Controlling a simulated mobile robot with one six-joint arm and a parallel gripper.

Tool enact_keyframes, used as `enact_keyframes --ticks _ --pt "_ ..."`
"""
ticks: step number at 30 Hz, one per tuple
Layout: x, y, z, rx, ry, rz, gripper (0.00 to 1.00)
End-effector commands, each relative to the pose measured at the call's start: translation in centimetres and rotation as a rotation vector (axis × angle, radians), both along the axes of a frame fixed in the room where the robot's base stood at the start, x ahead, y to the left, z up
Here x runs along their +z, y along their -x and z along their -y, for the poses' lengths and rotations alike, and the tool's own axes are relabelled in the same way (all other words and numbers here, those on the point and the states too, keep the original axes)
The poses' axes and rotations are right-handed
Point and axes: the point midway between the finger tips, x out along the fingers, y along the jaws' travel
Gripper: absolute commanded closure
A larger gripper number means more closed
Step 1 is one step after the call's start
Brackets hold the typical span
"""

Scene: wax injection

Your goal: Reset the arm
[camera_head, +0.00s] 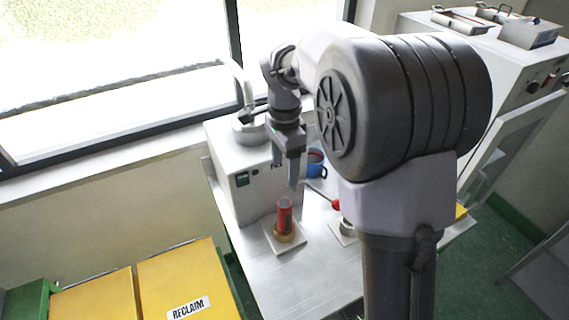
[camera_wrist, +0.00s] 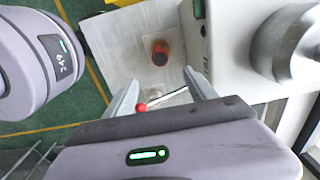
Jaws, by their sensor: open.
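My gripper (camera_head: 293,178) hangs from my arm over the metal table, pointing down, above and behind a red cylinder. In the wrist view its two fingers (camera_wrist: 162,98) stand wide apart with nothing held between them. The red cylinder (camera_head: 285,214) stands upright on a brass-coloured base on a pale square plate (camera_head: 271,238). The wrist view shows the cylinder (camera_wrist: 160,50) from above, beyond the fingertips. My arm hides part of the table in the head view.
A blue mug (camera_head: 316,162) and a red-tipped tool (camera_head: 335,204) are near my arm. Yellow-lidded bins (camera_head: 190,275), one marked RECLAIM, stand at left. A white cabinet (camera_head: 540,85) is at right.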

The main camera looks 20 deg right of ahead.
Motion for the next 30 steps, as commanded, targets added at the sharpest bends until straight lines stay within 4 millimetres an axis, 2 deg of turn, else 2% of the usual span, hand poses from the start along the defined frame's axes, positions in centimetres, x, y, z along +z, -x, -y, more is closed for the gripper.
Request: enact_keyframes --ticks 17,20,23,24,27,30 --pt "0.2 0.3 -0.1 0.015 -0.003 0.010 0.35" --pt "1.4 3.3 -0.6 0.138 -0.022 0.080 0.35" --pt "2.2 9.4 -1.6 0.373 -0.033 0.212 0.35" --pt "2.0 12.0 -2.0 0.472 -0.028 0.269 0.35" --pt "0.4 17.9 -2.9 0.693 0.006 0.398 0.35" --pt "-1.8 21.8 -3.5 0.853 0.053 0.495 0.35"
